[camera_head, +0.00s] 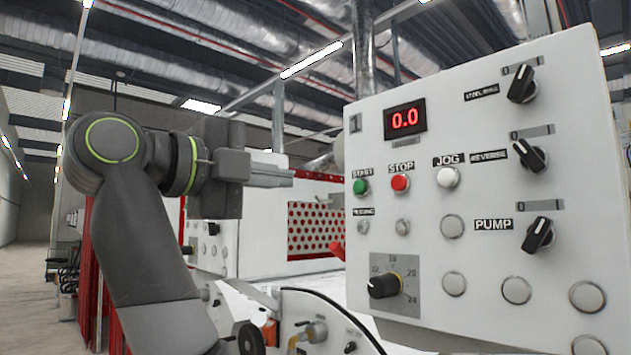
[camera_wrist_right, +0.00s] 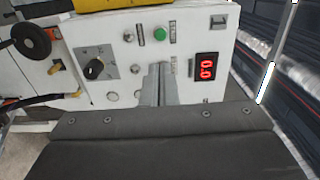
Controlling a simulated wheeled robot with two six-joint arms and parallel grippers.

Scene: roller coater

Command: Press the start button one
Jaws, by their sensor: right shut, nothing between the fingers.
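The white control panel (camera_head: 327,130) marked 1 fills the right of the head view. Its green start button (camera_head: 361,187) is at the left end of a row, under a START label. It also shows in the wrist view (camera_wrist_right: 160,34), above the fingertips in the picture. My right gripper (camera_head: 292,178) is shut and empty, left of the start button in the head view and apart from the panel. In the wrist view its fingers (camera_wrist_right: 159,68) point at the panel and hide the part below the green button. My left gripper is in neither view.
The red stop button (camera_head: 400,183) and white jog button (camera_head: 448,178) sit to the right of start. A red 0.0 display (camera_head: 405,120) is above, and a black dial (camera_head: 385,286) below. Black selector switches (camera_head: 538,235) line the right side. A red perforated guard (camera_head: 315,230) stands behind.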

